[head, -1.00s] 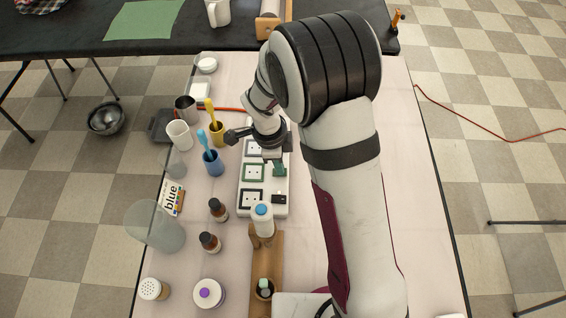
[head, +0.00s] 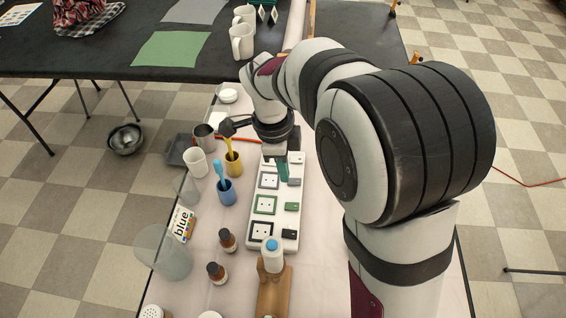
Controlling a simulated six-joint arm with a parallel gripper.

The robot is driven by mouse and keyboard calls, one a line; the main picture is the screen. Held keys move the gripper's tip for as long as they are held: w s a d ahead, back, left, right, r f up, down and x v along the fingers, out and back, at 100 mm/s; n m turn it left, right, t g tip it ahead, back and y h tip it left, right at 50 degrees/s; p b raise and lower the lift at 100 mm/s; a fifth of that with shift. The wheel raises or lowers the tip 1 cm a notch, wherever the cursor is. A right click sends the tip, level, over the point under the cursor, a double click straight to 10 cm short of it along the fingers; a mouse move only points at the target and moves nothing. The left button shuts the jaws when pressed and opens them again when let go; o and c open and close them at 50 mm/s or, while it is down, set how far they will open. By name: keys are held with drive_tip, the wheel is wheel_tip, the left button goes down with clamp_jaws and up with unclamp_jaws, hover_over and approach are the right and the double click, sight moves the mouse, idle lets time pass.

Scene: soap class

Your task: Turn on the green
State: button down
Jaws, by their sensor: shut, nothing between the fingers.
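A white power strip (head: 278,222) lies lengthwise on the pale table. It carries a row of framed sockets on its left and rocker switches on its right. The green-framed socket (head: 264,205) sits above the black-framed one. The green switch (head: 291,206) is in full view to its right; I cannot tell which way it is pressed. My gripper (head: 284,176) has narrow greenish fingers, shut and empty. It is over the strip, beyond the green switch, near the grey switch (head: 294,182). Whether it touches the strip is unclear.
Left of the strip are a blue cup (head: 226,194) and a yellow cup (head: 233,166) with brushes, a white cup (head: 196,162), brown bottles (head: 227,240) and a clear tumbler (head: 163,252). A white bottle with a blue cap (head: 272,259) stands on a wooden stand at the near end.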

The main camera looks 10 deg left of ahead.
sight(297, 206)
drive_tip(key=shift+a+r, duration=0.1)
drive_tip(key=shift+r, duration=0.9)
drive_tip(key=shift+d, duration=0.8)
drive_tip(key=shift+f, duration=0.1)
drive_tip(key=f, duration=0.4)
drive_tip(key=d+f, duration=0.1)
drive_tip(key=f, duration=0.8)
drive_tip(key=shift+d+f, duration=0.3)
drive_tip(key=shift+f, duration=0.1)
